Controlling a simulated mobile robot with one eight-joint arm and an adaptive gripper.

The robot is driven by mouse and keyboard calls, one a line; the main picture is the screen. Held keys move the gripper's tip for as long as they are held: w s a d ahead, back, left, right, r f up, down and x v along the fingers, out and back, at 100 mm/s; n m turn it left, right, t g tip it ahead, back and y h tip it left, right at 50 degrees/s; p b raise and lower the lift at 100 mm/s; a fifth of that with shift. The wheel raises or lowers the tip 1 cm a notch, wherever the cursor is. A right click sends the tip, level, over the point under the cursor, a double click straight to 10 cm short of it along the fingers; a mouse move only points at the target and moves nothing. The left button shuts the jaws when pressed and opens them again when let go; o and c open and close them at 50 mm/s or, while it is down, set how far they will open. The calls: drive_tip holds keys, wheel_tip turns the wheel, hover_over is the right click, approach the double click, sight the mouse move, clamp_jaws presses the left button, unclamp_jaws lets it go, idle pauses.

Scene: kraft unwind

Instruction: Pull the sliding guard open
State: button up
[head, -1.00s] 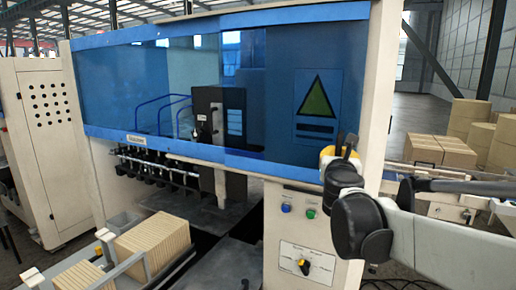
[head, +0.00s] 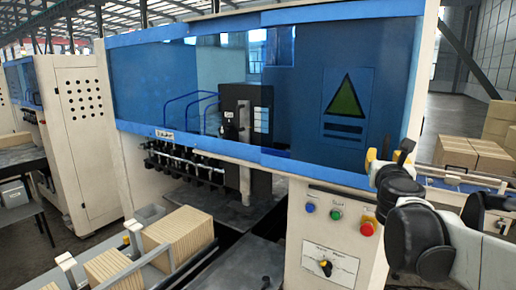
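The sliding guard (head: 345,75) is a blue see-through panel in a blue frame across the front of the cream machine. It looks closed, and its right part carries a green triangle sign (head: 345,97). A grey upright bar (head: 244,165) shows by a black unit near the middle; I cannot tell whether it is a handle on the guard or a part behind it. My gripper (head: 388,154) is at the guard's lower right corner, in front of the machine's right post. Its fingers are apart with nothing between them. I cannot tell whether it touches the frame.
Blue, green and red buttons (head: 367,229) and a rotary switch (head: 325,268) sit below the guard. Kraft stacks (head: 178,236) stand on a rail at the front left. Cartons (head: 475,155) lie on a conveyor at the right. Another cream cabinet (head: 85,110) stands at the left.

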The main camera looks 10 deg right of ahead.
drive_tip(key=v, duration=1.2)
idle(0.4)
drive_tip(key=s+a+f+m+g+y+b, duration=0.1)
drive_tip(key=s+a+f+m+g+b, duration=0.15)
drive_tip(key=f+m+b, duration=1.05)
drive_tip(key=s+a+f+m+g+y+b, duration=0.1)
drive_tip(key=s+a+f+m+g+b, duration=0.4)
drive_tip(key=f, duration=1.4)
drive_tip(key=s+a+f+m+y+b, duration=0.1)
drive_tip(key=a+f+m+y+b, duration=0.1)
drive_tip(key=f, duration=0.7)
drive_tip(key=s+a+f+m+y+b, duration=0.1)
drive_tip(key=a+f+m+y+b, duration=0.2)
drive_tip(key=a+f+m+b, duration=0.2)
drive_tip(key=s+a+f+m+y+b, duration=0.1)
drive_tip(key=a+f+m+y+b, duration=0.2)
drive_tip(key=a+f+b, duration=0.4)
wheel_tip(320, 180, down, 7)
drive_tip(key=m+b, duration=0.1)
drive_tip(key=b, duration=0.2)
drive_tip(key=shift+f, duration=0.2)
